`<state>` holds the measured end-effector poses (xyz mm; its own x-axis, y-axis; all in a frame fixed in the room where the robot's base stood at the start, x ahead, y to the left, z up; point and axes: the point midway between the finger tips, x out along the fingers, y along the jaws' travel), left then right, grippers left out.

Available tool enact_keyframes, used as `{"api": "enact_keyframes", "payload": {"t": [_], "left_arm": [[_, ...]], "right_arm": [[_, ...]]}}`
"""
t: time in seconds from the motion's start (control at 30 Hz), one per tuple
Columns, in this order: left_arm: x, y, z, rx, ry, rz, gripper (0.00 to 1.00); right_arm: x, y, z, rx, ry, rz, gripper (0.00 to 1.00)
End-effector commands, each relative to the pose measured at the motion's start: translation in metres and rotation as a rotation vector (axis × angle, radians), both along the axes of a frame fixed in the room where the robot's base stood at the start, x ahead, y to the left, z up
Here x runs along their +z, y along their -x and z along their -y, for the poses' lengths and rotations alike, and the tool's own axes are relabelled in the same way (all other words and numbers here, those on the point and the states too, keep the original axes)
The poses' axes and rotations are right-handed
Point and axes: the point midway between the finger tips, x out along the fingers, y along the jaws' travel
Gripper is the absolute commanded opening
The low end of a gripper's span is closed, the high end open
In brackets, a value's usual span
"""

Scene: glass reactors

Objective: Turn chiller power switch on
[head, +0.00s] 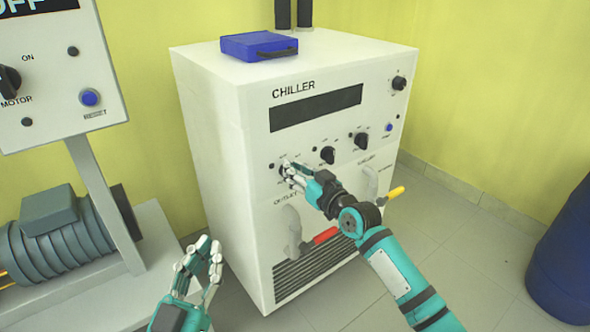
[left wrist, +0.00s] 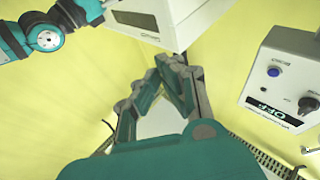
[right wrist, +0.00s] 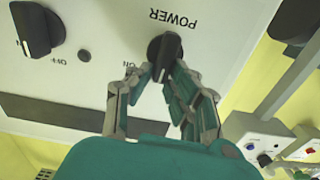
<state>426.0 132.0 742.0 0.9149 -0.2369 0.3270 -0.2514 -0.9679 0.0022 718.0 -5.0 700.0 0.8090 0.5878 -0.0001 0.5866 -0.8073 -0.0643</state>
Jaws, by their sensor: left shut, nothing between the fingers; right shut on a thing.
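The chiller (head: 225,120) is a white cabinet with a dark display and several black knobs on its front. The power switch (right wrist: 165,48) is a black rotary knob under an upside-down POWER label in the right wrist view; an ON label shows beside it. My right gripper (head: 290,172) is at the front panel, at the leftmost knob of the lower row. In the right wrist view its fingers (right wrist: 165,85) are shut on the power knob and cover its lower part. My left gripper (head: 205,262) is shut and empty, low in front of the chiller's left side.
A blue case (head: 258,46) lies on top of the chiller. A red-handled valve (head: 326,235) and a yellow-handled one (head: 396,192) stick out of its front. A motor unit (head: 60,230) and a control box (head: 60,75) stand at left, a blue barrel (head: 565,255) at right.

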Motion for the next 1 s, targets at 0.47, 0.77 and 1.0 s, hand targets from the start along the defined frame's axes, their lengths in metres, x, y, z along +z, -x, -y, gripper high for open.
{"api": "enact_keyframes", "payload": {"t": [0.47,0.77,1.0], "left_arm": [[-0.040,-0.006,-0.005,0.015,-0.062,-0.231,0.00],[-0.055,-0.006,-0.007,0.020,-0.083,-0.309,0.00],[-0.064,-0.005,-0.008,0.022,-0.095,-0.358,0.00]], "right_arm": [[-0.002,-0.004,0.006,-0.001,-0.313,-0.230,0.00],[-0.005,-0.007,0.010,-0.001,-0.538,-0.392,0.00],[-0.008,-0.008,0.012,-0.002,-0.680,-0.496,0.00]]}}
